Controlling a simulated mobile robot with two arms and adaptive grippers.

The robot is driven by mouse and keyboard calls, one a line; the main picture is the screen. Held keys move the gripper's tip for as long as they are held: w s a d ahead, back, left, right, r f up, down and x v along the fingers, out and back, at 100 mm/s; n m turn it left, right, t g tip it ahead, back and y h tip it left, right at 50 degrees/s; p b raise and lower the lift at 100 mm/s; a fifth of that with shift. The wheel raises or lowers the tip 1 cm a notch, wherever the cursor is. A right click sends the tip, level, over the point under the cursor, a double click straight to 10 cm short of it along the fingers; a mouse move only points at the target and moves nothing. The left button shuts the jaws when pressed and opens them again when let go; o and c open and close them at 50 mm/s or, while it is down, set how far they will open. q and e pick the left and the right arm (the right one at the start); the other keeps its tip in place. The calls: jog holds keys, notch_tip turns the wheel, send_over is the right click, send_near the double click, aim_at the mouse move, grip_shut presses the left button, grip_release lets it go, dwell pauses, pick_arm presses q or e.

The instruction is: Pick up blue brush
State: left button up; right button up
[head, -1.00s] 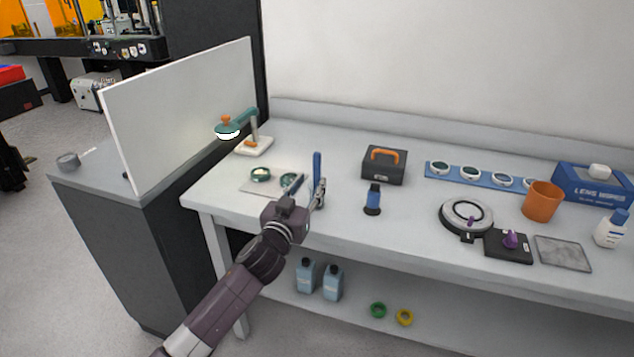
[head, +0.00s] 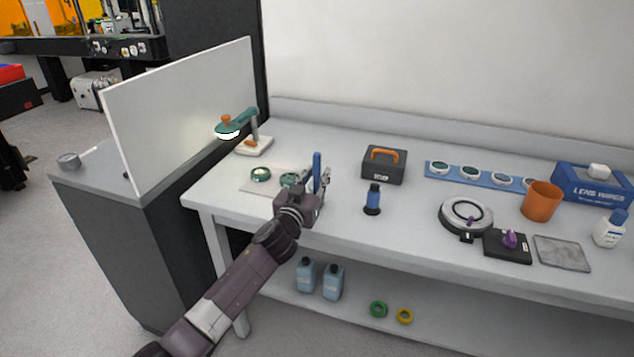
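A slim blue upright handle, which looks like the blue brush (head: 317,164), stands near the front left of the white bench. My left gripper (head: 318,182) reaches in from the lower left and is right at this handle. Its fingers look apart, with the handle showing between or just behind them; I cannot tell whether they touch it. The gripper hides the handle's lower end. My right gripper is not in view.
Left of the gripper, small green-rimmed discs (head: 261,174) lie on a mat. A short blue-and-black item (head: 373,198) stands to the right, before a dark box with an orange handle (head: 384,165). A tall white panel (head: 190,110) stands at left.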

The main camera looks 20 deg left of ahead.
pick_arm(q)
grip_shut()
notch_tip(320, 180, up, 20)
jog(key=p, duration=0.1)
dwell(0.5)
